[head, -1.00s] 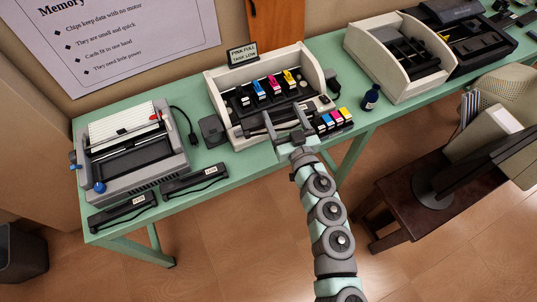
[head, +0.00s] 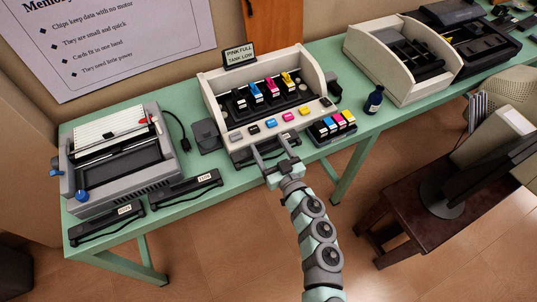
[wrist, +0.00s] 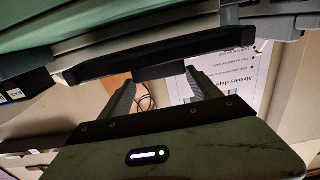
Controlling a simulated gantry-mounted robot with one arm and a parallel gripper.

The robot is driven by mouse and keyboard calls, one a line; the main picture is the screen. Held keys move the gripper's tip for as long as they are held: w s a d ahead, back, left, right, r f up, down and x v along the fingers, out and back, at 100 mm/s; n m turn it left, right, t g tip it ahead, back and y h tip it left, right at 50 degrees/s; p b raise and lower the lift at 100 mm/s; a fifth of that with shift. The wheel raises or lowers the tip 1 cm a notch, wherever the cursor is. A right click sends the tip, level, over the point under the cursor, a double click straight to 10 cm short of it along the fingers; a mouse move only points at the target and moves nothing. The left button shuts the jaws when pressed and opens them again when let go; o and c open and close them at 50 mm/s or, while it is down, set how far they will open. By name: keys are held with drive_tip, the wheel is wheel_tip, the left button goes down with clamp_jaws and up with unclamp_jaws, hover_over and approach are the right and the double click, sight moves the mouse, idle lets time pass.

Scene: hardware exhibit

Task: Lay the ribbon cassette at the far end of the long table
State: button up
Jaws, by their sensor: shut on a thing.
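My gripper (head: 271,149) is shut on a long black ribbon cassette (head: 243,156), in front of the beige inkjet printer in the head view. In the wrist view the cassette (wrist: 150,60) spans crosswise between and beyond the two fingers. Part of it is hidden by the fingers in the head view. Two more black labelled cassettes, one (head: 112,223) at the left corner and one (head: 187,190) to its right, lie on the green long table (head: 222,180) in front of the grey printer. I cannot read their labels clearly.
The grey printer (head: 120,160) stands at the table's left end. The inkjet printer (head: 262,95) holds coloured cartridges. A cartridge tray (head: 332,127) and a dark bottle (head: 374,99) stand to its right. An open beige case (head: 400,60) stands farther right. A dark stool (head: 385,220) is below.

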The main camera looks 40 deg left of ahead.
sight(268, 152)
drive_tip(key=shift+s+f+b, duration=0.1)
drive_tip(key=shift+f+b, duration=0.35)
drive_tip(key=shift+f, duration=1.4)
drive_tip(key=shift+f, duration=0.15)
drive_tip(key=o, duration=1.4)
drive_tip(key=shift+r, duration=0.2)
drive_tip(key=p+v, duration=0.2)
drive_tip(key=v, duration=1)
